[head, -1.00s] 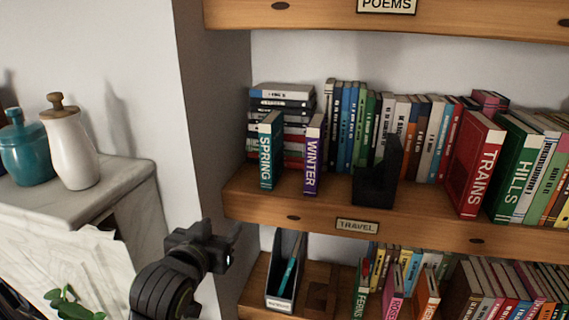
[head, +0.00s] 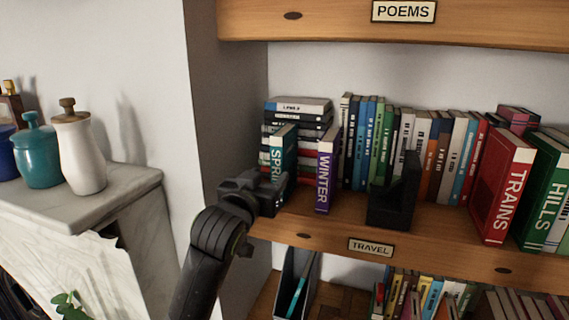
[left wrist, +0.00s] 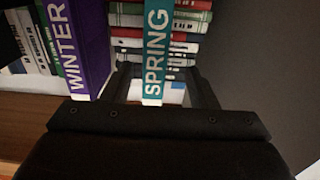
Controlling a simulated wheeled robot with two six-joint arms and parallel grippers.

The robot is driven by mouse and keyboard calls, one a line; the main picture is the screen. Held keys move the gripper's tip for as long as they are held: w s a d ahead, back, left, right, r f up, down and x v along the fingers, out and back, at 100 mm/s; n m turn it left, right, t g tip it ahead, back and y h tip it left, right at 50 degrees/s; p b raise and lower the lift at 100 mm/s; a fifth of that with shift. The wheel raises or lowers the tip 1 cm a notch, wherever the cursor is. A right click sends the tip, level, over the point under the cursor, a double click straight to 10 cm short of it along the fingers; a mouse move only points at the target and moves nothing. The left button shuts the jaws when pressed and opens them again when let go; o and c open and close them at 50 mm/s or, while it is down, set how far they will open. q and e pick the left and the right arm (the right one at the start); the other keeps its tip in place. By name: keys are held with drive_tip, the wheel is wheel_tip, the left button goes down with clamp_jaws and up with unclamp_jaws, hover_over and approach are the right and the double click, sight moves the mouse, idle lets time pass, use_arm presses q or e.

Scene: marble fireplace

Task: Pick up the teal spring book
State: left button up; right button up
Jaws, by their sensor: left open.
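The teal SPRING book (head: 281,148) stands upright on the travel shelf, its lower part hidden behind my left gripper (head: 262,186) in the head view. In the left wrist view the SPRING book (left wrist: 157,50) shows its spine between the two open fingers of my left gripper (left wrist: 160,88). The fingers are on either side of the spine's lower part, and I cannot tell whether they touch it. The purple WINTER book (head: 326,172) stands just right of it; it also shows in the left wrist view (left wrist: 75,45). My right gripper is not in view.
A stack of lying books (head: 299,108) is behind the SPRING book. A black bookend (head: 393,199) and upright books, such as the red TRAINS book (head: 502,190), stand to the right. The grey side wall (head: 237,110) is close on the left. Jars (head: 80,155) stand on the mantel.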

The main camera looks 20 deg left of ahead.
sight(274, 171)
use_arm(q)
drive_tip(key=w, duration=0.3)
drive_tip(key=shift+w, duration=0.15)
drive_tip(key=w, duration=0.1)
drive_tip(key=w+p, duration=0.1)
drive_tip(key=w, duration=0.1)
drive_tip(key=w+p, duration=0.1)
drive_tip(key=shift+w+d+r, duration=0.1)
drive_tip(key=shift+w+d, duration=0.1)
drive_tip(key=shift+d, duration=0.05)
drive_tip(key=shift+w, duration=0.35)
clamp_jaws()
